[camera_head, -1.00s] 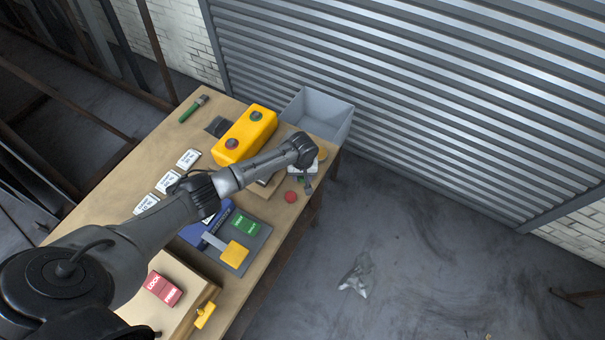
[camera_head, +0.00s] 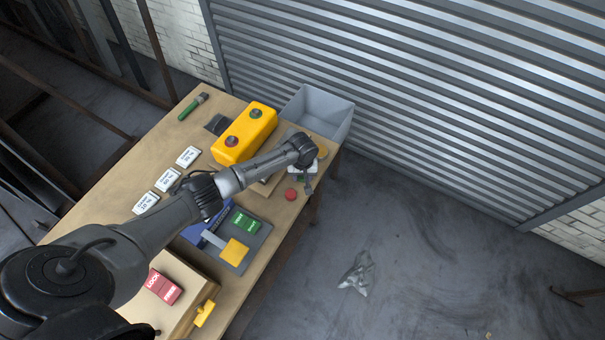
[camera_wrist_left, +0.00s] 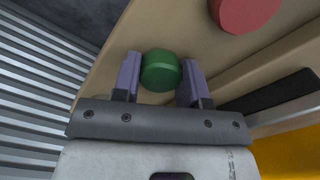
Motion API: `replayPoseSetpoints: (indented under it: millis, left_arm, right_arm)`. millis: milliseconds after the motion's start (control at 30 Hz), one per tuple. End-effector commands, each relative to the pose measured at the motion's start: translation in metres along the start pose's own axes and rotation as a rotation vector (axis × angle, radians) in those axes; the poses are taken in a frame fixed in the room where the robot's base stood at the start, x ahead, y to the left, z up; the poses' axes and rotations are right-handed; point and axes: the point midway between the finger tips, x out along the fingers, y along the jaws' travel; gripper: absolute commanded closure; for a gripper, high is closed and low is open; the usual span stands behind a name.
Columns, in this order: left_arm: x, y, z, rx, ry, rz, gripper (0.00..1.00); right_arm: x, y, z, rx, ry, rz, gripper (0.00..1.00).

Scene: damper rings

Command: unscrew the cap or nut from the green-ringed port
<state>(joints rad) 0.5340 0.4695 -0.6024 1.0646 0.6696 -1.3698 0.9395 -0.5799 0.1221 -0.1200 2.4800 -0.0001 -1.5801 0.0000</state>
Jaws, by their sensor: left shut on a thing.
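My left gripper (camera_head: 308,184) is over the right edge of the workbench, fingers pointing down. In the left wrist view, the gripper (camera_wrist_left: 161,80) is shut on a round green cap (camera_wrist_left: 161,69), with a purple-grey finger on each side. The cap is hardly visible in the head view. The yellow box (camera_head: 243,146) stands farther back on the bench, apart from the gripper. The green-ringed port (camera_head: 256,114) is on its top, at the far end; a red-ringed port (camera_head: 232,141) is at the near end. My right gripper is not in view.
A red disc (camera_head: 291,194) lies on the bench close to the gripper; it also shows in the wrist view (camera_wrist_left: 245,12). A grey open bin (camera_head: 341,127) stands at the back right. Labelled white blocks (camera_head: 166,180) and a green-handled brush (camera_head: 190,108) lie at the left.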

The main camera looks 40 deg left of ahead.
Motion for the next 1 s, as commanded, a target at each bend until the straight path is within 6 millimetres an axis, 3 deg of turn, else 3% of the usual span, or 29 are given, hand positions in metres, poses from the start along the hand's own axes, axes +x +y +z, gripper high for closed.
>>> replayPoseSetpoints:
  millis: [467, 500, 800, 1000]
  left_arm:
    - [0.0022, 0.0002, 0.0003, 0.000, -0.001, 0.000, 0.89]
    - [0.0025, 0.0001, 0.0002, 0.000, -0.001, 0.000, 0.60]
    - [0.0028, -0.0006, 0.0002, -0.001, -0.001, -0.002, 0.31]
    - [0.0030, -0.0010, 0.0002, -0.001, -0.001, -0.003, 0.31]
  right_arm:
    - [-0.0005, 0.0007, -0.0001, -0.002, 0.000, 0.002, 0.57]
    - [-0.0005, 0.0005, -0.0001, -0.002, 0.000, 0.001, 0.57]
    - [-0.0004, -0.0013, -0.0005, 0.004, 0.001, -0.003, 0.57]
    - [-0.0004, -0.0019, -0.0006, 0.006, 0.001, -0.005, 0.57]
